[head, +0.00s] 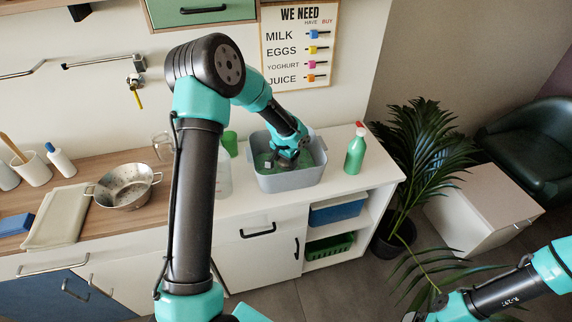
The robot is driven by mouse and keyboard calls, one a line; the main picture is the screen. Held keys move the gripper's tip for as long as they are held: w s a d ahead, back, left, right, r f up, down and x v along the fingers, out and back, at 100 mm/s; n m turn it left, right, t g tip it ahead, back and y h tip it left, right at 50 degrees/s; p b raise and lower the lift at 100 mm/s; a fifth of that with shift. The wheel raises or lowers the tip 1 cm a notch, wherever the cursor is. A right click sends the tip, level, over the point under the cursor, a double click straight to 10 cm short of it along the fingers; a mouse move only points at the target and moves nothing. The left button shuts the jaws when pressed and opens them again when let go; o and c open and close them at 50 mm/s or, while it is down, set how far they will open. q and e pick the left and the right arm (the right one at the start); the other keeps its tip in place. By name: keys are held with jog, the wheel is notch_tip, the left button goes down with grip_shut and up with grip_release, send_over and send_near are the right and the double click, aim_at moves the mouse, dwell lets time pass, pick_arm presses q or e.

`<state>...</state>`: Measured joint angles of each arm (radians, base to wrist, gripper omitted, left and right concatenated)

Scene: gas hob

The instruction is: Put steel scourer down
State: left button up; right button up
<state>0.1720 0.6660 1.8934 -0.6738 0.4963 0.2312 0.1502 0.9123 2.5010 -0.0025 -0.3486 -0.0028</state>
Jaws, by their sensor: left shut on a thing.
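My left gripper (285,162) points down inside the grey basin (292,182) on the white counter. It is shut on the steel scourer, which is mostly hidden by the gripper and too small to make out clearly. The basin has a greenish inside. I cannot tell whether the scourer touches its bottom. My right gripper is at the lower right, near the bottom edge of the view, far from the basin; its fingers are not clear enough to tell open from shut.
A green spray bottle (355,152) with a red top stands right of the basin. A green cup (230,143) and a clear container stand to its left. A steel colander (124,186) and a folded cloth (57,215) lie further left. A potted plant (425,160) stands beyond the counter's right end.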

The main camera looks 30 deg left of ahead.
aim_at(284, 162)
pick_arm(q)
jog(key=shift+f, duration=1)
jog(key=shift+f, duration=0.2)
jog(key=o, duration=0.9)
jog(key=shift+r, duration=0.15)
jog(key=r, duration=0.4)
jog(key=s+r, duration=0.1)
jog(key=r, duration=0.7)
jog(key=shift+s+a, duration=0.15)
jog(key=shift+s, duration=0.1)
